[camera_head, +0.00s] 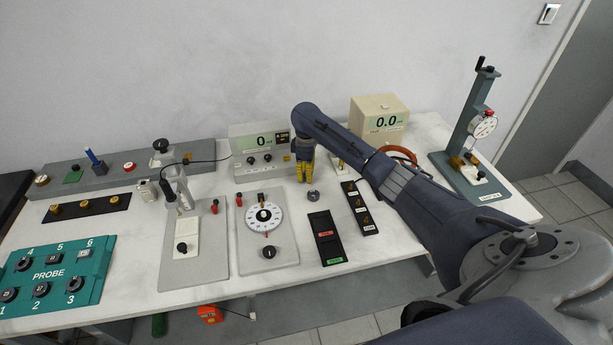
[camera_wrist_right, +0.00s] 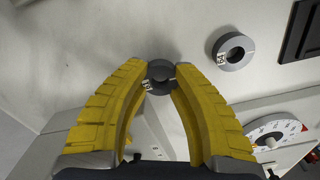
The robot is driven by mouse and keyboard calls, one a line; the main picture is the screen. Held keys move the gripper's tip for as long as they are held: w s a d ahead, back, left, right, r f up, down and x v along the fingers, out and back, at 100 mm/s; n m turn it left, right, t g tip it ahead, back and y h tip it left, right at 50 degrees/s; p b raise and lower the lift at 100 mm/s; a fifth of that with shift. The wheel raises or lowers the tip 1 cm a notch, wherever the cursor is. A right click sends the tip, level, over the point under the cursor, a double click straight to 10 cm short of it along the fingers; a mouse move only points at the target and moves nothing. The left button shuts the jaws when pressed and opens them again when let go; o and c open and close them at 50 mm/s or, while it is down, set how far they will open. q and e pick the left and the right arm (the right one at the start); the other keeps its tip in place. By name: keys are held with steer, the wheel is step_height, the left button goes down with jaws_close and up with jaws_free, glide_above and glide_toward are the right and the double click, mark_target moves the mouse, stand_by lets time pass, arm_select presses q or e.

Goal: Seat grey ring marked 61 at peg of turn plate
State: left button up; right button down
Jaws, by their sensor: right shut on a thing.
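My right gripper (camera_head: 305,180) has yellow fingers and hangs above the table behind the turn plate. In the wrist view my right gripper (camera_wrist_right: 161,76) is shut on a small dark grey ring (camera_wrist_right: 159,69) with a white label, too small to read surely. A second grey ring (camera_wrist_right: 232,51), also labelled, lies apart on the table; it shows in the head view (camera_head: 313,195) just below the fingers. The turn plate (camera_head: 264,216) is a white dial on a grey base, partly seen in the wrist view (camera_wrist_right: 278,138). Its peg is not clear. My left gripper is out of view.
A meter box (camera_head: 262,141) reading 0 stands behind the turn plate. Black trays (camera_head: 327,237) lie to its right, and a lever fixture (camera_head: 187,246) stands to its left. A dial-gauge stand (camera_head: 468,150) is at the far right. Bare table surrounds the loose ring.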

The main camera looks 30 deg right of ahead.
step_height(320, 180, up, 18)
glide_above(263, 212)
steer(key=shift+n, duration=0.4)
steer(key=f, duration=0.8)
steer(key=shift+d+f, duration=0.3)
steer(key=shift+f, duration=0.05)
steer(key=shift+a+m, duration=0.3)
steer(key=shift+m, duration=0.2)
steer(key=shift+f, duration=2.05)
steer(key=shift+f, duration=1.2)
steer(key=c, duration=1.1)
jaws_free()
